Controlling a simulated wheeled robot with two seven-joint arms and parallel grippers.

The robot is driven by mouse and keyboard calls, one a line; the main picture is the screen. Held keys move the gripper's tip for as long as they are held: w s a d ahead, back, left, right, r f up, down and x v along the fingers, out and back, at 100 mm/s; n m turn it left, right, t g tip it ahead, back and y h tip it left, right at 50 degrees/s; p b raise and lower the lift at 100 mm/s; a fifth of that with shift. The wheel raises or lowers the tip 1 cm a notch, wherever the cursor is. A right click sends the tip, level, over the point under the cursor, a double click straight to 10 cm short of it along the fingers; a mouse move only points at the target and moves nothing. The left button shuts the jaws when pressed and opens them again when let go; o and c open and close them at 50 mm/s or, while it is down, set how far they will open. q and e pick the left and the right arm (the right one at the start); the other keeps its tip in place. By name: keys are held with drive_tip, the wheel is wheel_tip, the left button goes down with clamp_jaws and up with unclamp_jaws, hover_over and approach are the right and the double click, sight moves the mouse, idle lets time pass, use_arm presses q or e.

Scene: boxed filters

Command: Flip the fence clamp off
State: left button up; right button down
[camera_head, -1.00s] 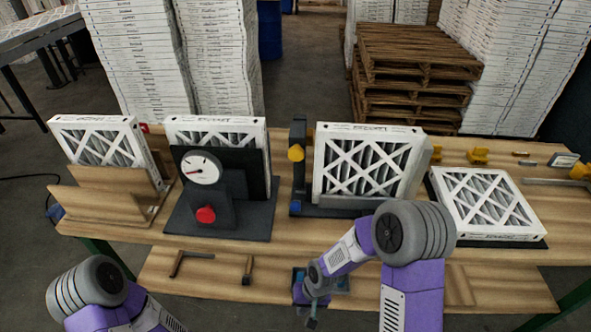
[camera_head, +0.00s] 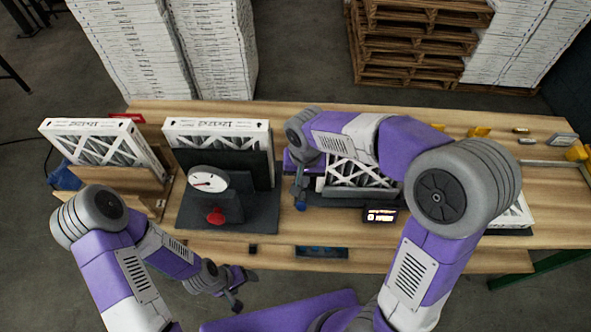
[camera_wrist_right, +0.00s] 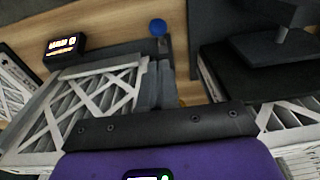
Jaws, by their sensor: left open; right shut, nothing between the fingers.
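The third station from the left holds an upright white-framed filter (camera_head: 352,178) on a dark fixture, partly covered by my right arm. A small blue knob (camera_head: 300,206) shows at the fixture's front left, and in the right wrist view (camera_wrist_right: 158,27) beside a dark rail. I cannot tell whether it is the clamp's handle. The post with a yellow knob is hidden behind my right arm. My right gripper (camera_head: 299,187) is shut and empty, pointing down just above the blue knob; contact is unclear. My left gripper (camera_head: 235,290) is open and empty in front of the bench.
A lit black display (camera_head: 380,215) stands in front of the filter. Left of it are a dark gauge stand (camera_head: 208,180) with a red button (camera_head: 215,217) and a wooden rack (camera_head: 120,178) with a filter. Another filter (camera_head: 516,215) lies at the right, mostly covered by my arm.

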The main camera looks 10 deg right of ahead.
sight(302, 202)
wheel_tip(302, 202, down, 9)
drive_tip(key=shift+f, duration=0.3)
idle(0.5)
